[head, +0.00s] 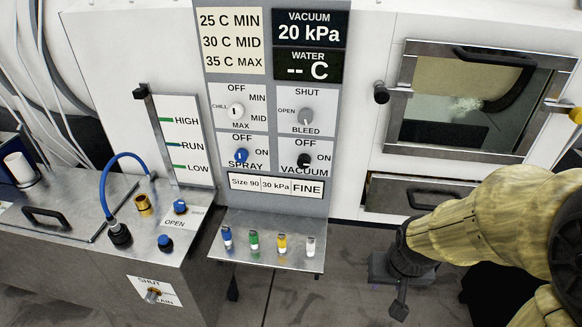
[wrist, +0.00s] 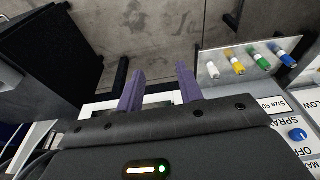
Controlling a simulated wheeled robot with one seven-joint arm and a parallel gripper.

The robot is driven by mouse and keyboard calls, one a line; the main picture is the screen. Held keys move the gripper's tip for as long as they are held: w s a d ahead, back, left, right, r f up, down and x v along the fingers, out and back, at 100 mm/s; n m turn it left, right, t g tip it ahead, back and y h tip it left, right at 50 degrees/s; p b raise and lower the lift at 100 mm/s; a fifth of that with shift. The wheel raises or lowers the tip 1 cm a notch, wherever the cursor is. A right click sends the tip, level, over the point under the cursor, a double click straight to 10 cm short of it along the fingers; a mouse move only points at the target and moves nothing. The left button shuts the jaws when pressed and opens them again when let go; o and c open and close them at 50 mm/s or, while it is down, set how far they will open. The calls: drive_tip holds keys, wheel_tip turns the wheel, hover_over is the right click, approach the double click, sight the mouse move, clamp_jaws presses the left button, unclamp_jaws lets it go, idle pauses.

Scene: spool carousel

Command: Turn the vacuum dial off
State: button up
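The vacuum dial (head: 304,161) is a small black knob low on the grey control panel (head: 265,208) in the head view. OFF is printed above it, ON to its right and VACUUM below it. Its pointer is too small to read. The vacuum display (head: 310,28) reads 20 kPa. My gripper (head: 387,287) is low at the right, below the drawer and well apart from the dial. In the wrist view my gripper (wrist: 160,88) has its two purple fingers spread with nothing between them. The vacuum dial does not clearly show there.
A blue spray dial (head: 241,156) sits left of the vacuum dial, with a bleed knob (head: 306,116) above. A shelf with several coloured vials (head: 254,241) juts out below the panel. A glass-door chamber (head: 478,100) and a drawer (head: 415,194) are at right. Floor is clear below.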

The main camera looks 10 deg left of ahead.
drive_tip(key=o, duration=0.5)
drive_tip(key=shift+w+a, duration=0.1)
drive_tip(key=shift+w, duration=0.05)
drive_tip(key=w+a+f+m+t+h+p, duration=0.1)
drive_tip(key=w+a+f+t+p, duration=0.25)
drive_tip(key=w, duration=0.55)
drive_tip(key=w+a+f+m+t+p, duration=0.1)
drive_tip(key=w+a+t+p, duration=0.25)
drive_tip(key=w+a, duration=0.4)
drive_tip(key=w+a+r+n+t+p, duration=0.1)
drive_tip(key=a+r+n+t+p, duration=0.1)
drive_tip(key=a+t, duration=0.2)
drive_tip(key=w+a+r+n+t+y+p, duration=0.1)
drive_tip(key=a+r+t+p, duration=0.1)
drive_tip(key=a+t, duration=0.2)
drive_tip(key=shift+w+a+r+n, duration=0.3)
drive_tip(key=shift+a+n, duration=0.1)
drive_tip(key=shift+a, duration=0.35)
drive_tip(key=shift+p, duration=0.3)
